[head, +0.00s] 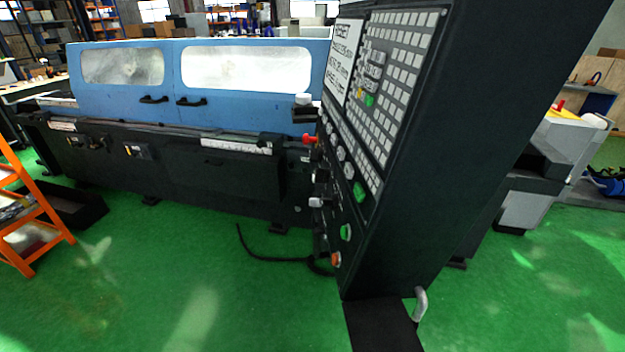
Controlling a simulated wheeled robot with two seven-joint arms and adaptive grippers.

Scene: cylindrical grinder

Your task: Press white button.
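The black control panel (420,150) of the grinder stands upright at the centre right, its face turned left and seen at a steep angle. Its upper part carries a keypad of many pale keys (398,62). Below, a whitish button or knob (316,202) sticks out at the panel's left edge, and small pale round controls (340,154) sit higher up. I cannot tell for certain which one is the white button. Green buttons (346,232), an orange button (336,258) and a red knob (310,139) are nearby. Neither of my grippers shows.
The long machine with blue sliding doors (185,105) stands behind the panel. A grey bent handle (420,303) and a black plate (380,328) are at the panel's foot. An orange ladder (40,225) is at the left. The green floor (190,290) in front is open, with a black cable (262,258).

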